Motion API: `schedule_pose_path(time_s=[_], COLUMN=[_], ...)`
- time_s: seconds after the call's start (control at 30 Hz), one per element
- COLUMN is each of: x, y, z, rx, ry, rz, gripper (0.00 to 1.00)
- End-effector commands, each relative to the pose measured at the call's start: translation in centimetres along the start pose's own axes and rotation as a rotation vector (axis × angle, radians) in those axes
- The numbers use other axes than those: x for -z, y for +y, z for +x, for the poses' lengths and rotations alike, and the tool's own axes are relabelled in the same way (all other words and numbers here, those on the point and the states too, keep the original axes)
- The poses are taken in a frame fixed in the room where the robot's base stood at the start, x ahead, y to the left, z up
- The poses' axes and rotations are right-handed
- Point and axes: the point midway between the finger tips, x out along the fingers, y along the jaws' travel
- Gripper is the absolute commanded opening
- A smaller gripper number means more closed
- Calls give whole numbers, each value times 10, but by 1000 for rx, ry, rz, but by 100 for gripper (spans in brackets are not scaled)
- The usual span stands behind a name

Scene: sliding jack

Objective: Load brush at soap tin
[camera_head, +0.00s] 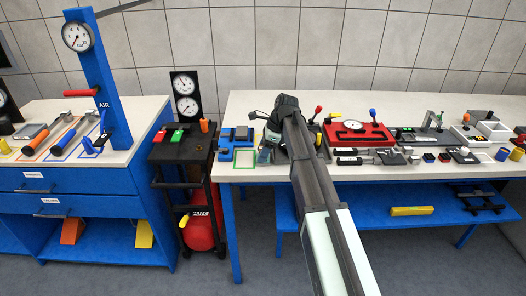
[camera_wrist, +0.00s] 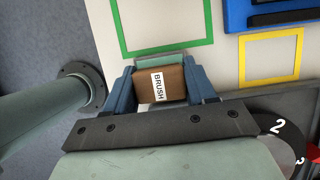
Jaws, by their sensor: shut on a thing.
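My gripper (camera_wrist: 160,78) is shut on the brush (camera_wrist: 143,88), a brown block with a white BRUSH label. The blue fingers clasp it from both sides, and a pale green strip shows at its far edge. In the head view my gripper (camera_head: 267,146) is over the left part of the white bench, just right of the green-outlined square; the arm partly covers that area. I cannot pick out the soap tin for certain in either view.
The green-outlined square (camera_wrist: 123,48) is empty. A yellow-outlined square (camera_wrist: 241,66) and blue trays (camera_head: 240,134) lie close by. A red gauge case (camera_head: 359,135) and several fixtures fill the bench to the right. A dark numbered disc (camera_wrist: 287,135) sits near my gripper.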

Motion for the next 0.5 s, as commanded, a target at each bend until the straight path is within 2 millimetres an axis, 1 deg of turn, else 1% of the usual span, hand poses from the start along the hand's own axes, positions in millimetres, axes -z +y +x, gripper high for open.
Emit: schedule_pose_path(time_s=[0.17,0.5], x=[-2,-11], y=[0,0], z=[-6,-26], rx=[-1,0], ry=[1,1], rz=[0,0], gripper=[31,31])
